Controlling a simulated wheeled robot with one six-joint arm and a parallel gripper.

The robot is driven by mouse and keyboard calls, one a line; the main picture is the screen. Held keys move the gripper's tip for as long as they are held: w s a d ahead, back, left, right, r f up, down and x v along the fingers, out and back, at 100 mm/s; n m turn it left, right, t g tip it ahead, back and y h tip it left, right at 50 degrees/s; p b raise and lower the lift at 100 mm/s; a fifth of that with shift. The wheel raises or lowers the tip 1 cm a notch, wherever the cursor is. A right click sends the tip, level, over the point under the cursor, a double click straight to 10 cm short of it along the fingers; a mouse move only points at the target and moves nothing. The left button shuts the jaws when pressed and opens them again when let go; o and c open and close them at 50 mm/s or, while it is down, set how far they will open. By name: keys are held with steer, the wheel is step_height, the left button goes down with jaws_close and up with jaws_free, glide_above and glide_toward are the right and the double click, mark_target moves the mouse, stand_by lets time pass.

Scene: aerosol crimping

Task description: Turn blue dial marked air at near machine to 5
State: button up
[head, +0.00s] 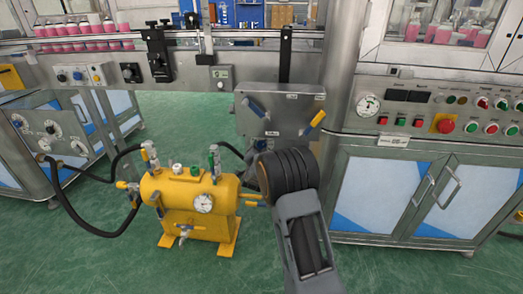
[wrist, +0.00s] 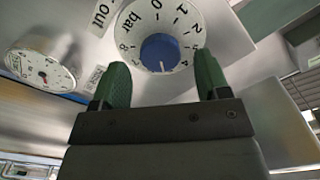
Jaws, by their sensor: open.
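In the wrist view the blue dial (wrist: 158,53) sits in the middle of a round white scale (wrist: 182,25) marked "bar", with 0, 1 and 2 readable at the top and right. A small white mark shows at the knob's lower edge; the number there is too small to read surely. My gripper (wrist: 163,60) is open. Its green fingers stand left and right of the dial, apart from the knob as far as I can see. In the head view my arm hides the gripper, and I cannot pick out the dial.
A pressure gauge (wrist: 40,70) sits left of the dial on the same metal panel. In the head view a yellow tank (head: 182,205) with hoses stands on the green floor, left of my arm. A machine with buttons (head: 445,124) stands at right.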

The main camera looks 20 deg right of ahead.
mark_target(262, 144)
steer(key=shift+x, duration=1.3)
steer(key=shift+c, duration=0.2)
